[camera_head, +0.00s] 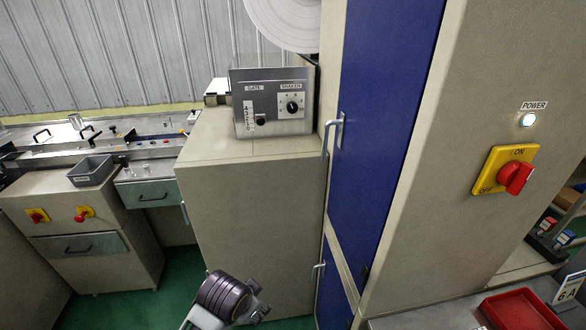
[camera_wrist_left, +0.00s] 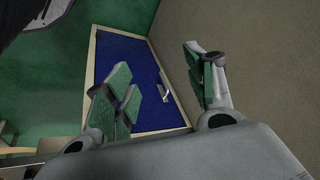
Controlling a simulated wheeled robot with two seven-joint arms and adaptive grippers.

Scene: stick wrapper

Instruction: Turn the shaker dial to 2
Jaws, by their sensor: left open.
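The shaker dial (camera_head: 293,107) is a round black knob under a "SHAKER" label in the head view. It sits on the right half of a silver control box (camera_head: 276,128). The number its pointer faces is too small to read. My left gripper (camera_head: 260,298) is low in the head view, well below the box and apart from it. In the left wrist view, its green-padded fingers (camera_wrist_left: 163,85) are spread with nothing between them. The dial is not visible in that wrist view. My right gripper is not in view.
The box stands on a beige cabinet (camera_head: 235,200). A blue door (camera_head: 375,110) with handles rises to the right. A red power switch (camera_head: 515,177) is further right. Green floor lies below.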

